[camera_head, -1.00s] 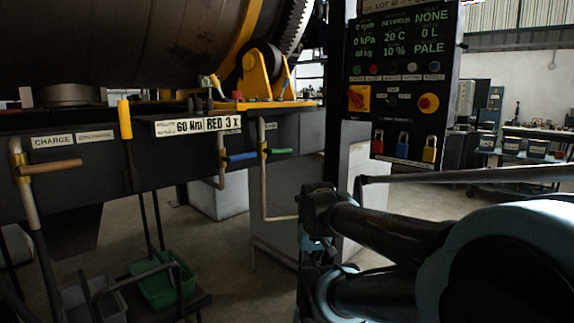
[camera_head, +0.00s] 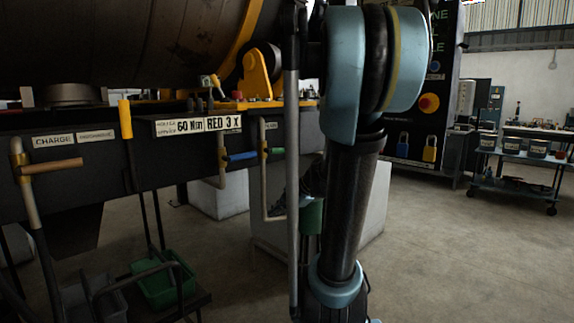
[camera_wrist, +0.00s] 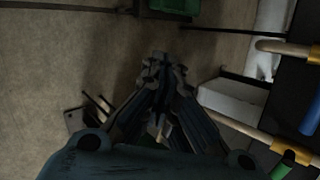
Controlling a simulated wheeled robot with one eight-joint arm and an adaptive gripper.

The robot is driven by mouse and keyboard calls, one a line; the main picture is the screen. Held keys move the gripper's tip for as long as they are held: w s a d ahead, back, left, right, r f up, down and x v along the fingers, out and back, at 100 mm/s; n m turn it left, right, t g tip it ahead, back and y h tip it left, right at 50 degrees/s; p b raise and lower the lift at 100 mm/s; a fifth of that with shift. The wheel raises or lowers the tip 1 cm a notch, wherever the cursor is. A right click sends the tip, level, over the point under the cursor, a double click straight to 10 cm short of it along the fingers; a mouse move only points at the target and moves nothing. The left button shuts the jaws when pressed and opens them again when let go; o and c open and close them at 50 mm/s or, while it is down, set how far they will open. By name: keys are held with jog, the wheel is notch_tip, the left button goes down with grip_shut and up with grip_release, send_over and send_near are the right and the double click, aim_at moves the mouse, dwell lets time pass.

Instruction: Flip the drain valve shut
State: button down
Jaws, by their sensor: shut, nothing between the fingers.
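Small valves with coloured lever handles sit on pale pipes along the dark frame. The blue handle (camera_head: 240,156) lies level in the head view; it also shows at the right edge of the wrist view (camera_wrist: 312,116). I cannot read which valve is the drain. A tan handle (camera_head: 52,166) is at the left, under a CHARGE label. My gripper (camera_wrist: 161,66) is shut and empty, left of the blue and green handles in the wrist view, apart from them.
A pale box (camera_head: 220,194) stands on the floor beneath the frame. A green bin (camera_head: 160,287) and a grey bin stand low left. A control panel (camera_head: 415,110) is behind my arm. The floor (camera_head: 470,250) at right is clear.

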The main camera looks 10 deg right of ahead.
aim_at(279, 150)
jog(key=w+d+r+m+t+y, duration=0.1)
jog(key=w+d+r+m+t, duration=0.15)
jog(key=w+d+m, duration=0.45)
jog(key=w+d+r+m+t+y, duration=0.1)
jog(key=w+d+m+t+y, duration=0.25)
jog(key=w, duration=0.65)
jog(key=w+d+r+m+t+h, duration=0.1)
jog(key=w+d+r+m+t, duration=0.15)
jog(key=w+d+m, duration=0.4)
jog(key=w+a+r+m, duration=0.1)
jog(key=w+a+r, duration=0.2)
jog(key=w+a, duration=0.4)
jog(key=shift+w+a+r+t, duration=0.2)
jog(key=shift+w+a+t, duration=0.25)
jog(key=shift+w, duration=1.15)
jog(key=shift+d+y, duration=0.1)
jog(key=shift+y, duration=0.15)
